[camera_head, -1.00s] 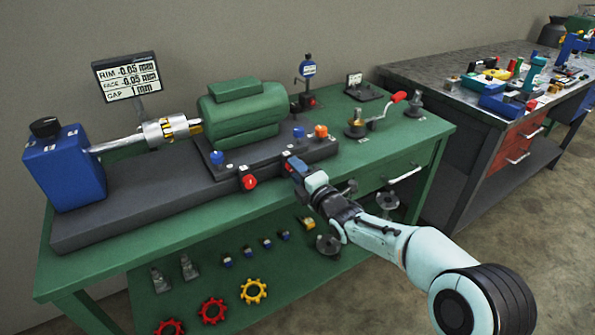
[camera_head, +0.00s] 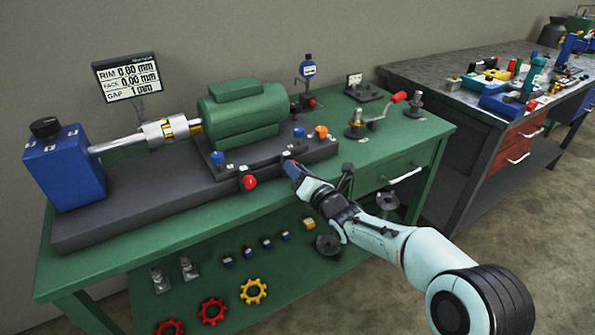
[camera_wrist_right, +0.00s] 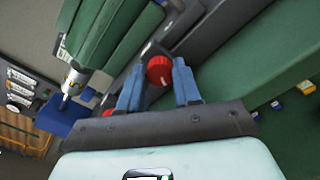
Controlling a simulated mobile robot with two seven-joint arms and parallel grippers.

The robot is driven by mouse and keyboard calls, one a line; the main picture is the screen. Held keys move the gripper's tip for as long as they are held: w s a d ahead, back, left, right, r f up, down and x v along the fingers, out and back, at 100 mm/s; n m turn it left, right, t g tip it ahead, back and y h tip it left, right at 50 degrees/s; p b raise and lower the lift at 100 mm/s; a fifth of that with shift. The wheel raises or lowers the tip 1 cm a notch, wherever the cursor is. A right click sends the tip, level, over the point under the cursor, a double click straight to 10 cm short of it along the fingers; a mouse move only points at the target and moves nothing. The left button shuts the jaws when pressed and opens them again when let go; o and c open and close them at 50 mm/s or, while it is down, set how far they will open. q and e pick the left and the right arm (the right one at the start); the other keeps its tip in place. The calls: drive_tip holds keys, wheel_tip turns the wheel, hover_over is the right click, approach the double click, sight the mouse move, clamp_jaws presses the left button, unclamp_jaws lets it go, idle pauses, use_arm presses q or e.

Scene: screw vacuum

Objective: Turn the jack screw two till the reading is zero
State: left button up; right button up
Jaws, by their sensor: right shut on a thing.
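My right gripper (camera_head: 291,166) is at the front edge of the dark base plate, below the green motor (camera_head: 240,112). In the right wrist view, its two blue fingers (camera_wrist_right: 158,84) stand on either side of a red jack screw knob (camera_wrist_right: 159,70) and are shut on it. Another red jack screw knob (camera_head: 249,182) sits on the front edge to the left, clear of the gripper. The display (camera_head: 128,77) shows face 0.00 mm and gap 1 mm; its rim digits are blurred, perhaps 0.00 or 0.80. My left gripper is not in view.
Blue knobs (camera_head: 217,158) and an orange block (camera_head: 321,132) sit on the base plate. A blue box (camera_head: 66,170) holds the shaft's left end. A red-handled crank (camera_head: 399,97) stands at the bench's right. The front strip of the green bench (camera_head: 150,252) is clear.

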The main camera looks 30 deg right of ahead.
drive_tip(key=shift+n, duration=0.3)
idle(0.4)
drive_tip(key=o, duration=1.1)
drive_tip(key=shift+c, duration=0.2)
drive_tip(key=shift+s, duration=0.1)
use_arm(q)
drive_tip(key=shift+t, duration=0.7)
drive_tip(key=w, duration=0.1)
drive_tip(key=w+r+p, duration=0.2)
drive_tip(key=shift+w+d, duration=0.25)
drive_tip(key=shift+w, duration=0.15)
use_arm(e)
drive_tip(key=s, duration=1.3)
drive_tip(key=shift+a, duration=0.2)
drive_tip(key=shift+s, duration=0.1)
